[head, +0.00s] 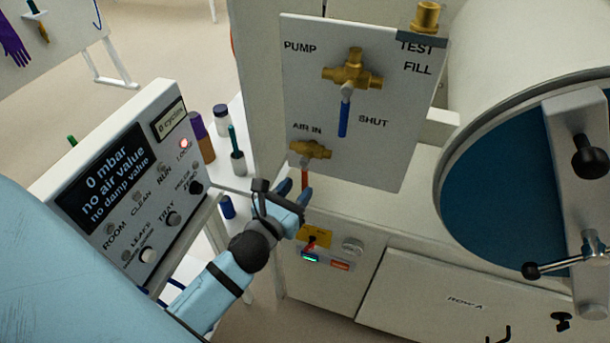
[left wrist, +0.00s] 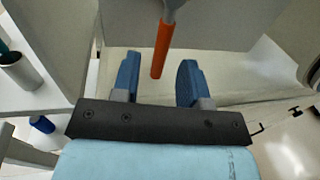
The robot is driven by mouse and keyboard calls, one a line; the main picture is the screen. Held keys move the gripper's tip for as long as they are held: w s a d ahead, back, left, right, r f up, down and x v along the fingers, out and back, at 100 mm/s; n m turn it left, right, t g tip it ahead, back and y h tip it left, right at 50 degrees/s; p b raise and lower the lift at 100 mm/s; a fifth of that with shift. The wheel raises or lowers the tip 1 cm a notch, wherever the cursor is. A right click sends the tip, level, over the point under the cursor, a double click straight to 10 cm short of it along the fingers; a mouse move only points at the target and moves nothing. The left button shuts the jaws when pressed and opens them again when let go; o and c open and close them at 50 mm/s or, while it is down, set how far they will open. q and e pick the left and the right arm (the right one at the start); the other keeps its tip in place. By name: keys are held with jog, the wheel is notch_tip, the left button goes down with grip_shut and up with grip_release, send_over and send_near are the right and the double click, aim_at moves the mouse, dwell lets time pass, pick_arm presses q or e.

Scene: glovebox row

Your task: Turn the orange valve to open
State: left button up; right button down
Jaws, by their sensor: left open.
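The orange valve handle (head: 305,179) hangs straight down from the brass fitting (head: 310,151) under the AIR IN label on the white panel. In the left wrist view the orange handle (left wrist: 161,50) points down, with its lower end at the gap between the fingertips. My left gripper (head: 297,196) is open just below the handle; its two blue fingers also show in the left wrist view (left wrist: 158,78), one on each side, apart from the handle. My right gripper is not in view.
A blue-handled valve (head: 344,118) hangs down above right on the same panel (head: 400,120). A control box (head: 110,185) reading 0 mbar stands at left. A round chamber door (head: 530,180) is at right. Bottles (head: 222,120) stand behind my gripper.

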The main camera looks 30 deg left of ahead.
aim_at(303, 183)
pick_arm(q)
jog(key=shift+w, duration=1.95)
grip_shut()
